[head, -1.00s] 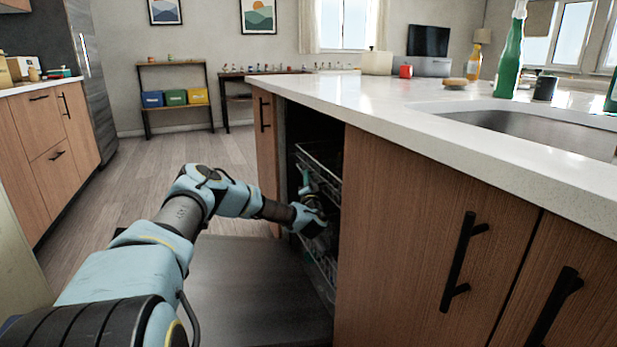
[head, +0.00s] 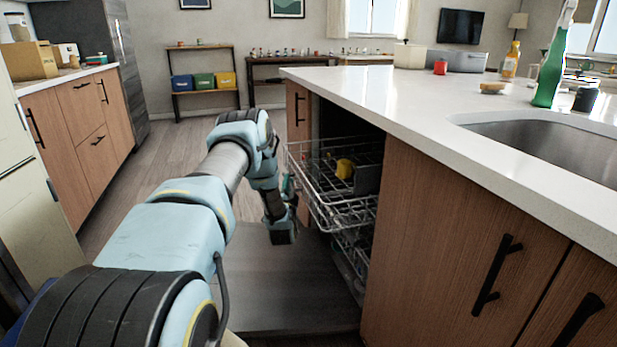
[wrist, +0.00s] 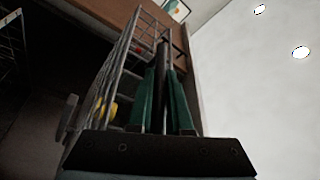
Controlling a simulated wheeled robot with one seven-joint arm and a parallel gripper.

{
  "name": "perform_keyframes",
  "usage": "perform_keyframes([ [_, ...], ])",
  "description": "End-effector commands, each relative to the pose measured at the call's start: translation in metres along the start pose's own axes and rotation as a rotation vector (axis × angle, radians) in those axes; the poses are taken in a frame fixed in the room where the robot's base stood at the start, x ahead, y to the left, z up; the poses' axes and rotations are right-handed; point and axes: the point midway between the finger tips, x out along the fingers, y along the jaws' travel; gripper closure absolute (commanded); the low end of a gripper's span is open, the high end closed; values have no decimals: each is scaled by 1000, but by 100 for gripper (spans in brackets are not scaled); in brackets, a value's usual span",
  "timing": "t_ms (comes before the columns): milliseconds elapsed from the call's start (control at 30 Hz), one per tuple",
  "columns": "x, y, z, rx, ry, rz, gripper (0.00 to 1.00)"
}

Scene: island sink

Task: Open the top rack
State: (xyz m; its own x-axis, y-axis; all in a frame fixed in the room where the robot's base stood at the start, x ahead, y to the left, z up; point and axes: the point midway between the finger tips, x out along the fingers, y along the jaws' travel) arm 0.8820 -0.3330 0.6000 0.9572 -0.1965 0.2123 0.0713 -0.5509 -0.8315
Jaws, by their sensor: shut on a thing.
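The top rack (head: 318,195) is a silver wire basket in the dishwasher under the island counter. It sticks partly out of the opening and holds a yellow item (head: 344,168). My gripper (head: 290,186) is at the rack's outer left side, and my arm partly hides it. In the wrist view my green fingers (wrist: 164,70) are shut on the rack's wire edge, and the basket's wires (wrist: 118,75) run along their left. The exact contact is hard to see. The dishwasher door (head: 275,285) lies open and flat below.
A lower rack (head: 352,255) sits inside beneath the top one. The white countertop (head: 420,110) overhangs the opening. A cabinet with a black handle (head: 495,275) stands at the right. Wooden floor (head: 165,155) is clear to the left.

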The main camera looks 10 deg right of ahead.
Motion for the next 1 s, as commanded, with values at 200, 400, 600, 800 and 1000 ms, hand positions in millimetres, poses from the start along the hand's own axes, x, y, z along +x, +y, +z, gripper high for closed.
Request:
perform_keyframes([
  [200,-17,-29,40,2,0,1,100],
  [400,-28,-47,65,0,1,0,100],
  [600,-33,-56,77,-1,2,1,100],
  [800,-35,-58,81,0,3,1,100],
  [1000,-35,-58,81,-1,3,1,100],
])
